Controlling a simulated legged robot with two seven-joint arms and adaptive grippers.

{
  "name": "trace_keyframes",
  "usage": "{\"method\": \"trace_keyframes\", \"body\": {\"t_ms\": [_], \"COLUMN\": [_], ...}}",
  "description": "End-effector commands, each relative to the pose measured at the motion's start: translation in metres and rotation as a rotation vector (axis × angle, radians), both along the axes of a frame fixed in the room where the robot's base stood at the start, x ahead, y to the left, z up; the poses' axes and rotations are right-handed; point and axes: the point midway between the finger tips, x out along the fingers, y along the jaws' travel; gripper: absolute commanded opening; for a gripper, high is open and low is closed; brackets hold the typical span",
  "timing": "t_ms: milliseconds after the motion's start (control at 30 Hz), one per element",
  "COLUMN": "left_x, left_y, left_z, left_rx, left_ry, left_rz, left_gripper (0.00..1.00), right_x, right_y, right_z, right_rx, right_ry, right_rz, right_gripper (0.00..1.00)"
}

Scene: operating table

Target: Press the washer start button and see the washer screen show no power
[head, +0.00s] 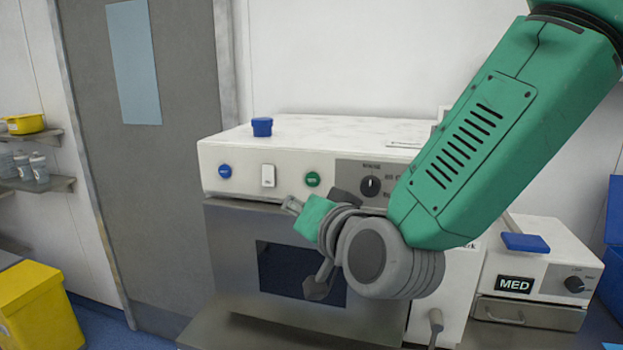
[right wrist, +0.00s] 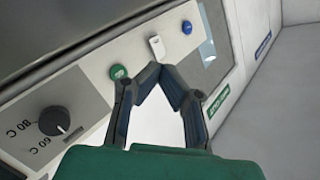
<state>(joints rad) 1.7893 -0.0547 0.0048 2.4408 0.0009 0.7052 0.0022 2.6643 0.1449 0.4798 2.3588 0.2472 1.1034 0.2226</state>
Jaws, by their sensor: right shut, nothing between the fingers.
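The washer (head: 225,170) is a white and steel machine in the middle of the head view. Its front strip carries a blue button (head: 225,171), a white rocker switch (head: 268,175) and a green button (head: 313,179). In the right wrist view, the green button (right wrist: 118,72) is just left of the fingers and the white switch (right wrist: 157,47) is just beyond their tips. My right gripper (right wrist: 166,72) is shut and empty; in the head view it (head: 291,204) is just below the strip. I cannot make out a lit screen. My left gripper is out of view.
A knob (head: 370,186) sits on a grey panel beside my right arm, which hides the washer's right side. A MED-labelled unit (head: 540,265) stands at right. A blue cap (head: 262,127) sits on the washer top. A yellow bin (head: 40,310) is at lower left.

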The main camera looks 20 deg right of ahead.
Motion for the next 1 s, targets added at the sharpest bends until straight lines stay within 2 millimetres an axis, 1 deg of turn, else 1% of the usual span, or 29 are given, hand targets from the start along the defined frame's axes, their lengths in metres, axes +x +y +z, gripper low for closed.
{"method": "trace_keyframes", "body": {"t_ms": [200,333,467,733,833,1000], "left_x": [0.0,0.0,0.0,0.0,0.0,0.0], "left_y": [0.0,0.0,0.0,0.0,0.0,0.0], "left_z": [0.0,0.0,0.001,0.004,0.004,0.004], "left_rx": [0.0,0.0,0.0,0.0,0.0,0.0], "left_ry": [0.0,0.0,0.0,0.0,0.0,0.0], "left_rz": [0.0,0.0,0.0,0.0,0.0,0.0], "left_gripper": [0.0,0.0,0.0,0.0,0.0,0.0], "right_x": [0.001,0.007,0.02,0.051,0.061,0.07], "right_y": [0.003,0.0,-0.011,-0.035,-0.04,-0.045], "right_z": [0.0,0.0,0.0,-0.001,0.0,0.0], "right_rx": [-0.004,-0.004,-0.002,0.0,0.0,-0.003], "right_ry": [0.001,0.002,0.002,0.001,0.0,0.0], "right_rz": [0.002,0.0,-0.002,-0.002,0.0,0.001], "right_gripper": [0.0,0.0,0.0,0.0,0.0,0.0]}}
